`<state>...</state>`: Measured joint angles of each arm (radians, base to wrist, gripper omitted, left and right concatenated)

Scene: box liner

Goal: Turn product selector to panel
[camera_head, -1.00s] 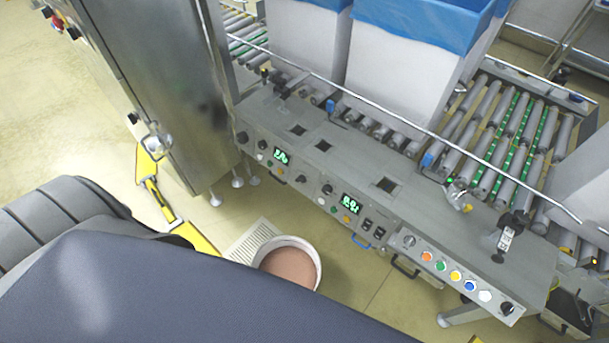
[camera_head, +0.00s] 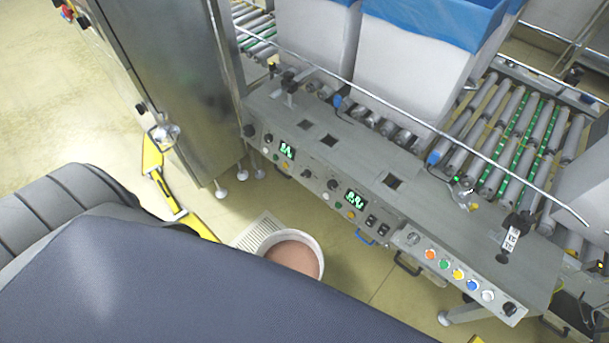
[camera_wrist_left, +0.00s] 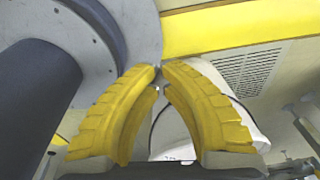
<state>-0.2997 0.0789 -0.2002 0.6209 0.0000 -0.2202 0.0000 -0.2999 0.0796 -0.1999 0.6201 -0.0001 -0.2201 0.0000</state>
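A grey control panel (camera_head: 345,180) runs diagonally across the middle of the head view. Its front carries several black knobs, among them one at the left (camera_head: 268,138), one in the middle (camera_head: 332,184) and one at the right end (camera_head: 509,308). I cannot read their labels or tell which is the product selector. My left gripper (camera_wrist_left: 160,72) shows only in the left wrist view. Its yellow fingers converge with their tips together, and nothing is seen between them. My right gripper is in neither view.
A white bucket (camera_head: 317,248) with brownish contents stands on the floor before the panel; it also shows behind my fingers in the wrist view (camera_wrist_left: 215,85). A metal cabinet (camera_head: 180,80) stands left. Boxes with blue liners (camera_head: 405,65) and roller conveyors (camera_head: 505,140) lie behind the panel.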

